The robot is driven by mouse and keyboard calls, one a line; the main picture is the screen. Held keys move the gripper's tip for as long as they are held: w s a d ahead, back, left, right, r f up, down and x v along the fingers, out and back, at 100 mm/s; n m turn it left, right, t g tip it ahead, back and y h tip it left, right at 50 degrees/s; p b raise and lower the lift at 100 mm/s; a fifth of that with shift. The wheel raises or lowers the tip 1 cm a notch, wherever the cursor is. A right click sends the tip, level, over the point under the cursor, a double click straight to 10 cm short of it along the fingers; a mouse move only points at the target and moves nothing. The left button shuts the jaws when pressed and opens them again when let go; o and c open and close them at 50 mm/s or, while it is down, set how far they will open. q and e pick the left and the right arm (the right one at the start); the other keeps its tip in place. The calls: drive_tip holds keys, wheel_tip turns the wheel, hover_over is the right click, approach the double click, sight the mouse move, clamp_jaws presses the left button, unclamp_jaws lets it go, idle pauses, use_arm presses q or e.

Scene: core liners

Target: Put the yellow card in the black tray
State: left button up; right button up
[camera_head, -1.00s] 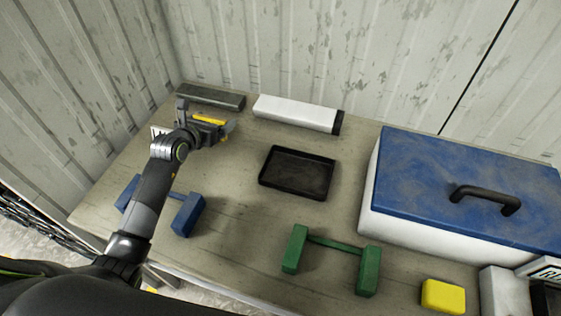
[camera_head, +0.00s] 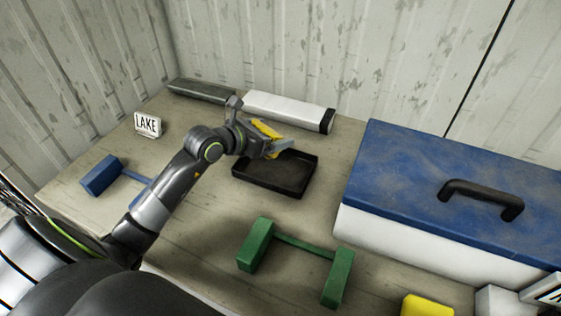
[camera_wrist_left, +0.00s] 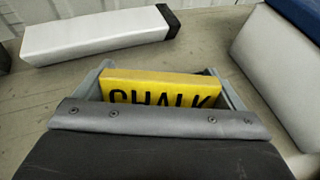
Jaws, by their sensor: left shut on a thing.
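The yellow card (camera_head: 264,130) is held in my left gripper (camera_head: 275,145), which is shut on it. In the left wrist view the card (camera_wrist_left: 160,86) shows black letters reading "CHALK" between the two fingers of the gripper (camera_wrist_left: 165,88). The black tray (camera_head: 296,187) lies on the table, shallow and with a raised rim. The gripper and card are above the tray's back left part; the arm hides some of its rim. In the wrist view the tray is mostly hidden behind the card and gripper. My right gripper does not show.
A white bar with a black end (camera_head: 285,110) and a dark bar (camera_head: 202,91) lie behind. A blue-lidded box (camera_head: 440,185) stands right.

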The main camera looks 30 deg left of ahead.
use_arm(q)
wheel_tip(320, 180, down, 3)
drive_tip(key=shift+a+r, duration=0.1)
drive_tip(key=shift+a, duration=0.05)
drive_tip(key=shift+f, duration=2.05)
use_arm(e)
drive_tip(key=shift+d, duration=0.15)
